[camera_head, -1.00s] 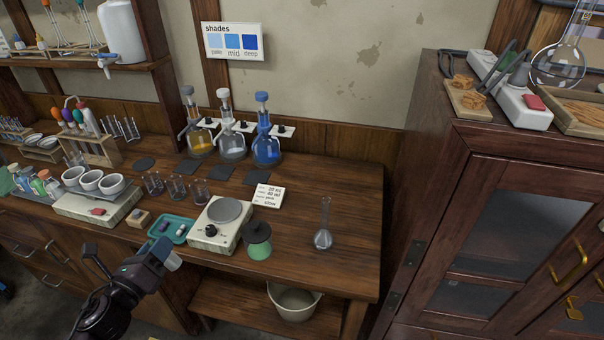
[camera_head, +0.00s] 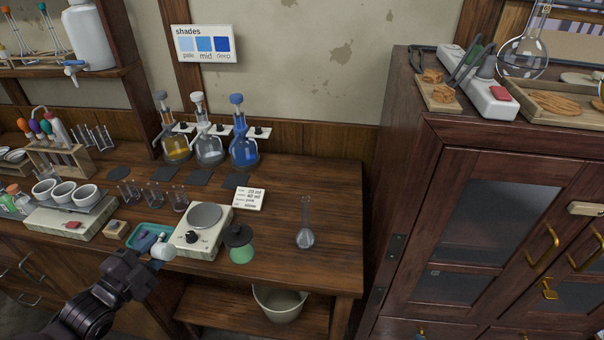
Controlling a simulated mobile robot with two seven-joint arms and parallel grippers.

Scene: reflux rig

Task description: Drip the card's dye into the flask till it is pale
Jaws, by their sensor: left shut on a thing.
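The small clear long-necked flask (camera_head: 305,237) stands upright on the bench at the right; I see no blue in it. The small white card (camera_head: 249,198) lies on the bench with tiny text, partly unreadable. Three stoppered dispensing vessels stand at the back: amber (camera_head: 175,146), clear (camera_head: 209,151) and blue (camera_head: 243,151). The shades chart (camera_head: 204,44) on the wall shows pale, mid and deep blue. My left gripper (camera_head: 156,253) is shut on a small pale rounded thing (camera_head: 164,250), in front of the teal tray (camera_head: 143,230). My right gripper is out of view.
A hotplate (camera_head: 203,216) and a dark-capped green jar (camera_head: 240,245) stand between the left gripper and the flask. Bench is clear around the flask. A cabinet (camera_head: 480,210) stands right.

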